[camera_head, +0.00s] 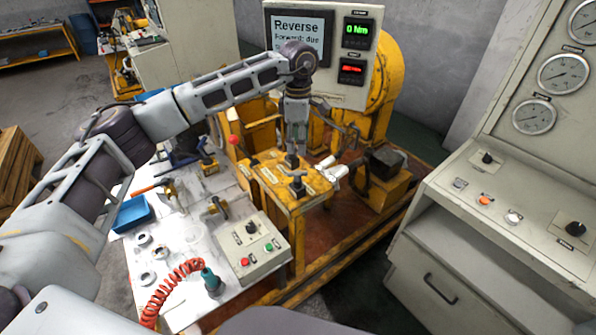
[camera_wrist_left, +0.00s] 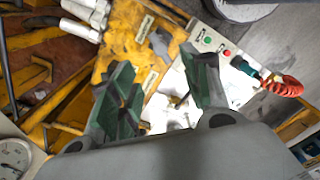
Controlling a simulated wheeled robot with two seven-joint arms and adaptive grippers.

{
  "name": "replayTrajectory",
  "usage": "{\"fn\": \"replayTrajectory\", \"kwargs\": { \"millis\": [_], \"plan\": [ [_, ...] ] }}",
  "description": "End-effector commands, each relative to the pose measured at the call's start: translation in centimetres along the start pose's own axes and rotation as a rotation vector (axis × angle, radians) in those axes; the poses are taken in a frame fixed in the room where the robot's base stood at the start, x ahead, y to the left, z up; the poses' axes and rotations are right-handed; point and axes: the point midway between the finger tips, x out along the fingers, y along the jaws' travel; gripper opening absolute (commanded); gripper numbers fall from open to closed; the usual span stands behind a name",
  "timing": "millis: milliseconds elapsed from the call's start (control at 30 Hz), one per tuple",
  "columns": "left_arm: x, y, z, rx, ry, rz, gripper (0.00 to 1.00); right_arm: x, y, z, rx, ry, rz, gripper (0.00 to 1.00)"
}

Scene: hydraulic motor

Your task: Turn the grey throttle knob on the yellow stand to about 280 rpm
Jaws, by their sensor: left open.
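The yellow stand (camera_head: 283,190) rises at the right edge of the white table. A grey knob with a cross handle (camera_head: 298,184) stands upright on its top, near the front. My left gripper (camera_head: 293,160) points down over the stand's top, just behind that knob in the picture. In the left wrist view its green-padded fingers (camera_wrist_left: 156,57) are apart with nothing held between them. The stand's yellow top (camera_wrist_left: 128,38) with pale labels lies beyond them, and a grey knob (camera_wrist_left: 160,42) shows between the fingertips. Contact is not visible. My right gripper is out of view.
A panel (camera_head: 320,95) behind shows "Reverse", a green "0 Nm" and an unreadable red readout. A control box (camera_head: 252,245) with red and green buttons sits left of the stand. A grey gauge console (camera_head: 490,190) stands right. Pale cylindrical parts (camera_head: 335,172) adjoin the stand.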

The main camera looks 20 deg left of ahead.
Motion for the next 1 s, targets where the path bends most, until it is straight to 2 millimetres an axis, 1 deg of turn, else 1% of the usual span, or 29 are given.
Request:
{"fn": "replayTrajectory", "kwargs": {
  "millis": [700,900,1000],
  "plan": [
    [9.2,-0.1,-0.1,0.0,0.001,-0.002,0.47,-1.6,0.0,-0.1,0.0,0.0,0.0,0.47],
    [11.2,0.0,0.0,0.0,0.0,-0.001,0.47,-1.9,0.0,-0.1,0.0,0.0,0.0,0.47],
    [11.7,0.0,0.0,0.0,0.0,0.0,0.47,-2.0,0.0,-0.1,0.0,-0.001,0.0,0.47]
  ]
}}
